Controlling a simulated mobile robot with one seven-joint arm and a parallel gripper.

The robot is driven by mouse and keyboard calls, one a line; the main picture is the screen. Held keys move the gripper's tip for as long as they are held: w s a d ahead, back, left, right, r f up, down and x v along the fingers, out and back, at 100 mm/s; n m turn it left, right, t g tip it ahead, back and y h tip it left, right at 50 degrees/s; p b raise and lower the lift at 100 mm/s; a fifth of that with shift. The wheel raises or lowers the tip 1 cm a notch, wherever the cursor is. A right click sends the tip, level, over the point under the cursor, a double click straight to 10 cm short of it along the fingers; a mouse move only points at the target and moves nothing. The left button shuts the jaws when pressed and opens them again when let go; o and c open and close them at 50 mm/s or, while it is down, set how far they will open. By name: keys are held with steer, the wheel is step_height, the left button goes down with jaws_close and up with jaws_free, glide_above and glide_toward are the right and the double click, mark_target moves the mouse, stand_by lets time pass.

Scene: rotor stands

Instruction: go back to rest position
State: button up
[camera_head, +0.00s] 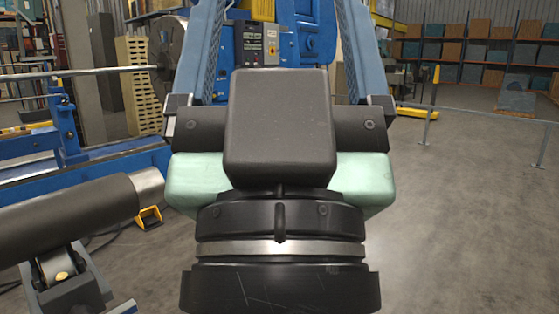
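My gripper (280,8) fills the middle of the view, seen from behind. It has a dark wrist, pale green sides and two blue fingers reaching up and away. The fingers are wide apart, and nothing shows held between them. Their tips are cut off by the top edge. A dark cylindrical rotor (65,215) with a bright metal end lies at the lower left, apart from my gripper. A roller stand (68,285) is under it, partly cut off by the bottom edge.
A blue machine frame (85,172) stands at left, with a control box (257,42) and blue machine (312,35) beyond my gripper. A small yellow block (149,217) is near the rotor's end. A grey railing (490,118) crosses at right. Shelves (475,52) stand behind; the right floor is open.

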step_height(320, 180, up, 18)
steer(key=p, duration=1.6)
steer(key=shift+r, duration=0.2)
